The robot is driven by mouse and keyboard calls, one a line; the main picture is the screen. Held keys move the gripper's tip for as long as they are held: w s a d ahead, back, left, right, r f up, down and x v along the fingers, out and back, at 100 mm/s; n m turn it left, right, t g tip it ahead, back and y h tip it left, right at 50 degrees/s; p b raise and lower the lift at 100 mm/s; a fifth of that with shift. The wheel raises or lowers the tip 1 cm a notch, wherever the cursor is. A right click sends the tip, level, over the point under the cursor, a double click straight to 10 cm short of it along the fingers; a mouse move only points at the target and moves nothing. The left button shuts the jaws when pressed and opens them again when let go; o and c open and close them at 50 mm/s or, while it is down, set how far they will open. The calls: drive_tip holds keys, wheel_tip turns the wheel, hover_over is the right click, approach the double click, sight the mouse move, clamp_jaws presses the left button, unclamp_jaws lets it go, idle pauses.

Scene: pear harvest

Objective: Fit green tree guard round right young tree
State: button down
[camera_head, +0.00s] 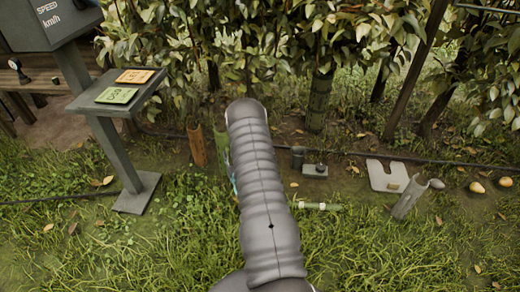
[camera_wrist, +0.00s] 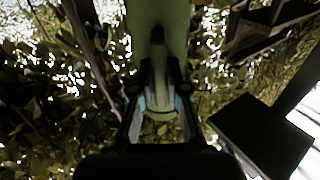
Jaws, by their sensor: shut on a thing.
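My gripper (camera_wrist: 160,103) is shut on the pale green tree guard (camera_wrist: 160,25), with one finger on each side of its tube. In the head view my grey arm hides most of the gripper. A green strip, apparently the guard (camera_head: 221,146), shows just left of the arm, with a little blue of the gripper below it. A darker green sleeve (camera_head: 319,101) stands upright round a trunk at the right of my arm, among leaves. I cannot tell for certain which trunk is the right young tree. The held guard appears apart from that sleeved trunk.
A brown sleeve (camera_head: 196,145) stands left of the green strip. A sign stand (camera_head: 131,165) is at left. At right are a slotted pale plate (camera_head: 385,178), a leaning grey tube (camera_head: 408,199) and pears (camera_head: 477,187). A dark hose (camera_head: 380,156) crosses the ground.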

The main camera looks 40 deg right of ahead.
drive_tip(key=s+d+f+m+h+p, duration=0.15)
drive_tip(key=s+d, duration=0.35)
drive_tip(key=d, duration=0.8)
drive_tip(key=w+d+f+b, duration=0.2)
drive_tip(key=w+d+b, duration=0.15)
drive_tip(key=w, duration=0.25)
drive_tip(key=w+d+f+b, duration=0.1)
drive_tip(key=w+d+b, duration=0.1)
drive_tip(key=w+b, duration=0.25)
wheel_tip(320, 180, down, 6)
drive_tip(key=b, duration=0.3)
drive_tip(key=shift+w+f+g+h, duration=0.15)
drive_tip(key=shift+w+g+h, duration=0.25)
drive_tip(key=shift+w+h, duration=0.05)
idle(0.8)
drive_tip(key=c, duration=1.1)
unclamp_jaws()
